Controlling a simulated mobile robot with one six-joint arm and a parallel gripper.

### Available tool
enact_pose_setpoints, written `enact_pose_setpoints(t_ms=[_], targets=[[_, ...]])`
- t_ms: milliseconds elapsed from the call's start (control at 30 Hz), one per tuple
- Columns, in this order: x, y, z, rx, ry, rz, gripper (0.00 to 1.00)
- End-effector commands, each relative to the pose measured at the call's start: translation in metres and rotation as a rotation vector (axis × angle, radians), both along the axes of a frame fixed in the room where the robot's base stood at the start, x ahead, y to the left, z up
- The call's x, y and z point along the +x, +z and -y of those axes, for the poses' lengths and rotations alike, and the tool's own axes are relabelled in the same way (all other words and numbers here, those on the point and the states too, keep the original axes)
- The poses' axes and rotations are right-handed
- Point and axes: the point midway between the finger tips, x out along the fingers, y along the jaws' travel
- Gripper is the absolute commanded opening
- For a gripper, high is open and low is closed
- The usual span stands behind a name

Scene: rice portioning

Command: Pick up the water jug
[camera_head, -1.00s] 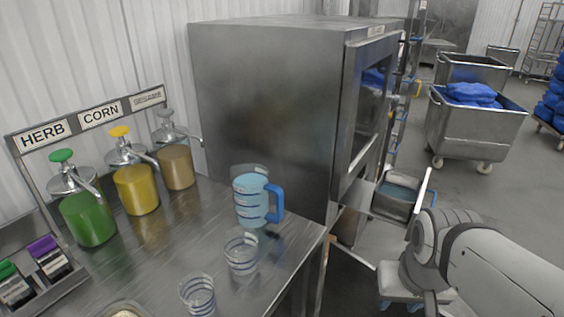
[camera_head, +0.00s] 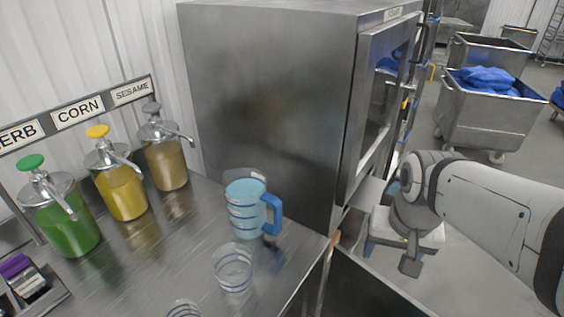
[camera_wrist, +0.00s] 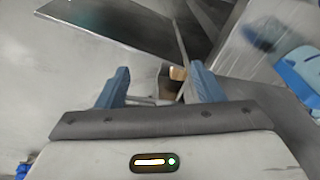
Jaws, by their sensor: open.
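The water jug (camera_head: 243,208) is clear with pale blue water, dark ring lines and a blue handle on its right. It stands upright on the steel counter (camera_head: 160,262), beside the steel cabinet. My gripper is open and empty in the wrist view (camera_wrist: 161,84), with its two blue fingers apart. In the head view my arm is at the right, over the floor and clear of the counter, well right of the jug. A blue and pale object (camera_wrist: 303,72) at the wrist view's right edge looks like the jug, partly cut off.
A clear cup (camera_head: 233,268) stands in front of the jug, and another (camera_head: 184,309) is cut off below. Green, yellow (camera_head: 121,190) and tan dispensers line the left. The steel cabinet (camera_head: 275,110) rises behind the jug. Steel carts (camera_head: 488,115) stand at the back right.

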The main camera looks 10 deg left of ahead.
Motion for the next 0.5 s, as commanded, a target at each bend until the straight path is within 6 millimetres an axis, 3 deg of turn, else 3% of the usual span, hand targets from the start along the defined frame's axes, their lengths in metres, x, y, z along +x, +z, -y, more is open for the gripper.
enact_pose_setpoints(t_ms=[33, 200, 400, 500], targets=[[0.018, 0.016, -0.019, 0.009, -0.011, -0.023, 0.66], [0.071, 0.042, -0.1, 0.031, -0.119, -0.096, 0.68], [0.103, 0.049, -0.195, 0.024, -0.239, -0.157, 0.68], [0.107, 0.047, -0.224, 0.018, -0.279, -0.173, 0.68]])
